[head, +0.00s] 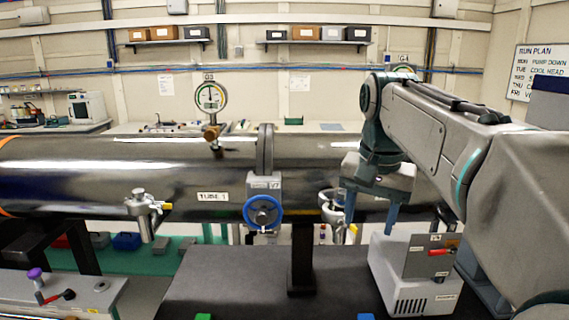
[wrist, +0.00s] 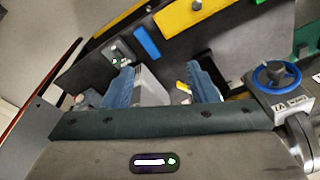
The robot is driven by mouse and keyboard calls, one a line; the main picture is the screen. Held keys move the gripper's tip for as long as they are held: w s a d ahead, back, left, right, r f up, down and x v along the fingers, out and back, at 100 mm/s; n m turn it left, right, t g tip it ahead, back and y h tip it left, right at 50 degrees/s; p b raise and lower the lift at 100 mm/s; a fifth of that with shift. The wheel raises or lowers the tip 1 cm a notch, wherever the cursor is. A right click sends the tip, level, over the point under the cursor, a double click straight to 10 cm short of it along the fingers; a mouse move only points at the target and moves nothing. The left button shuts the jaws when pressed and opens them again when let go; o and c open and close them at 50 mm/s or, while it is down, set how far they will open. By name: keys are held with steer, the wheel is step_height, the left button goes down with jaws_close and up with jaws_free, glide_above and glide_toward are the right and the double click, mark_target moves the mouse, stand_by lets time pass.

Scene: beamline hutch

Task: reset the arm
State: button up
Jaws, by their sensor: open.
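My gripper (head: 372,212) hangs from my arm at the right of the head view, with its two blue fingers pointing down and apart. It is open, and I see nothing between the fingers. It is in front of the right part of the steel tube, above the dark bench and close to the left side of a light grey box (head: 411,277) with a red-handled switch. In the wrist view both blue fingers (wrist: 165,85) show, spread apart, with the pale box behind the left one.
The long steel tube (head: 90,178) crosses the scene, with a blue handwheel valve (head: 263,212) and a gauge (head: 210,97). The wheel also shows in the wrist view (wrist: 276,75). The dark bench top (head: 230,285) is mostly clear. A purple-knobbed unit (head: 75,295) stands at lower left.

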steer(key=s+f+n+t, duration=0.1)
steer(key=s+f+n, duration=0.1)
steer(key=s+f, duration=0.5)
steer(key=s+f+n+t, duration=0.1)
steer(key=s+f+n, duration=0.2)
steer(key=s+f, duration=0.4)
step_height(320, 180, down, 6)
steer(key=shift+s+d+r+b, duration=0.15)
steer(key=shift+r+b, duration=0.05)
steer(key=shift+b, duration=0.15)
